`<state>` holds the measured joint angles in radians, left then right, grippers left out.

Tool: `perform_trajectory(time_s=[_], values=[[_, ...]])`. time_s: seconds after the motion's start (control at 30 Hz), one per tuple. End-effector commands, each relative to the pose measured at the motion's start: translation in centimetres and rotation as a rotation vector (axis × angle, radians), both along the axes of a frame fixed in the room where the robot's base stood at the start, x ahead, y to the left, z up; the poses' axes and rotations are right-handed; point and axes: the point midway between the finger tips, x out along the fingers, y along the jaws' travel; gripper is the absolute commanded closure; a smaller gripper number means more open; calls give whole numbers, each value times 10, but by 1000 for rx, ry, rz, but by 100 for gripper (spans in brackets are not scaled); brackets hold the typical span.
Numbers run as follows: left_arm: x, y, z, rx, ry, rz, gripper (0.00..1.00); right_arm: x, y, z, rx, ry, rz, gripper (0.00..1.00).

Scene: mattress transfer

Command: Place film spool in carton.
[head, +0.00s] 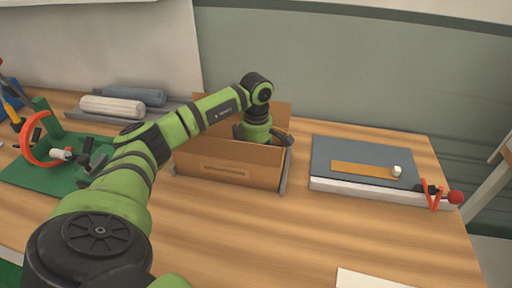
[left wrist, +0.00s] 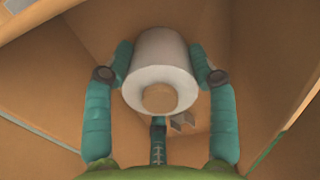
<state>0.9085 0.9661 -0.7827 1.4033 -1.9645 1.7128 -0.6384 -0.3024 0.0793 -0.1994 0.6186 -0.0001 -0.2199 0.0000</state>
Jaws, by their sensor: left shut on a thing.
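The carton (head: 225,171) is an open brown cardboard box on the table, with its flaps up. My left arm comes in from the left, and its wrist reaches down into the carton. In the left wrist view my left gripper (left wrist: 160,78) is shut on the film spool (left wrist: 162,55), a white roll with a tan core, one finger on each side. The spool is inside the carton, with cardboard walls around it. I cannot tell whether it touches the bottom. In the head view the spool and fingertips are hidden by the carton and the arm. My right gripper is not in view.
A green stand with an orange ring (head: 37,152) is at the left. White and grey rolls (head: 112,106) lie behind it. A grey-topped slab (head: 350,155) with an orange-brown strip is right of the carton.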

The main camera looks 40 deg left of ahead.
Motion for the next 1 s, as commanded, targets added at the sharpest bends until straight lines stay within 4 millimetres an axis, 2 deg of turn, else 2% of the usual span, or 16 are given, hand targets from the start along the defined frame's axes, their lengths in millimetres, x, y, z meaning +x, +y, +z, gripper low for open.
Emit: perform_trajectory(time_s=[0.17,0.2,0.23,0.27,0.57,0.7,0.87,1.0], values=[[0,0,-3,0,-1,0,83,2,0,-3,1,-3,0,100],[0,0,-3,0,0,0,39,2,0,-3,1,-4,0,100],[0,0,-2,0,0,0,27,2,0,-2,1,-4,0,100],[0,0,-2,0,0,1,19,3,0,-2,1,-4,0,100],[0,0,-2,0,0,1,19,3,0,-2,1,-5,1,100],[1,0,4,0,-2,1,19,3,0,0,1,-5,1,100],[1,1,28,2,-6,2,19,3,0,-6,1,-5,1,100],[2,0,60,0,-9,1,19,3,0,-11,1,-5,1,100]])
